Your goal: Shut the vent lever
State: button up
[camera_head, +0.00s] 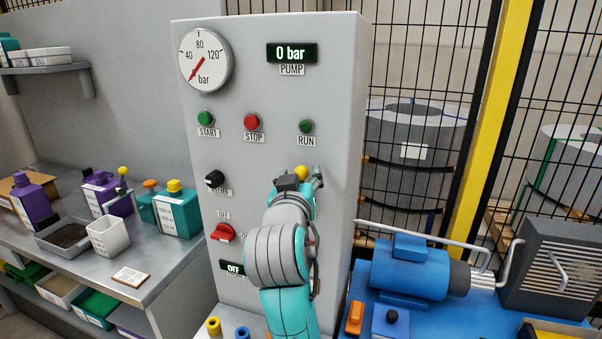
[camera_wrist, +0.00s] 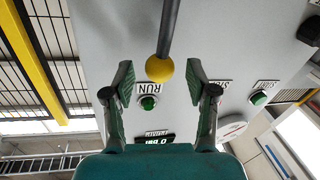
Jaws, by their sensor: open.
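The vent lever shows in the wrist view as a dark rod (camera_wrist: 171,25) ending in a yellow ball knob (camera_wrist: 159,70). In the head view the knob (camera_head: 300,171) shows just below the RUN lamp, while my arm hides most of the lever and its label. My gripper (camera_wrist: 158,76) is open, with one finger on each side of the knob in the wrist view. Gaps show between both fingers and the knob, and I cannot tell the exact depth. In the head view my gripper (camera_head: 302,184) is at the panel, partly hidden by my wrist.
The grey panel (camera_head: 270,100) carries a gauge (camera_head: 206,58) with its needle low, a pump display (camera_head: 291,53) reading 0 bar, a black knob (camera_head: 215,180) and a red switch (camera_head: 223,232). A blue motor (camera_head: 408,268) stands right; a bench (camera_head: 160,275) with bottles stands left.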

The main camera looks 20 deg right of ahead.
jog(key=shift+x, duration=1.1)
grip_shut()
